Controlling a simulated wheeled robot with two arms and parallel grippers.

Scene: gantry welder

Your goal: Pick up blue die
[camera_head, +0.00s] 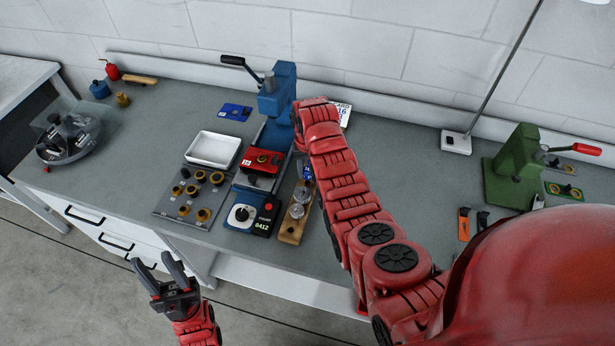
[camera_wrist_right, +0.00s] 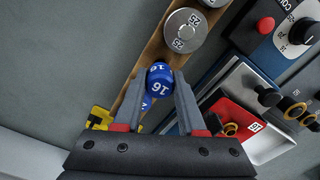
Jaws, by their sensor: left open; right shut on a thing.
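The blue die (camera_wrist_right: 158,74), marked 16, sits between the fingertips of my right gripper (camera_wrist_right: 160,90) in the right wrist view. My right gripper is shut on it, over the wooden rack (camera_wrist_right: 150,52). More blue with a white marking shows just behind it, between the fingers. In the head view, a small blue part (camera_head: 307,173) shows at the far end of the wooden rack (camera_head: 290,236); my right arm hides the right gripper there. My left gripper (camera_head: 152,264) is open and empty, in front of the bench.
Two silver dies (camera_head: 297,203) stand on the rack beside the blue press (camera_head: 272,100). A grey plate with brass parts (camera_head: 172,212) and a white tray (camera_head: 212,149) lie left. A green press (camera_head: 512,165) stands right. In the wrist view, a yellow part (camera_wrist_right: 98,118) lies near the rack.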

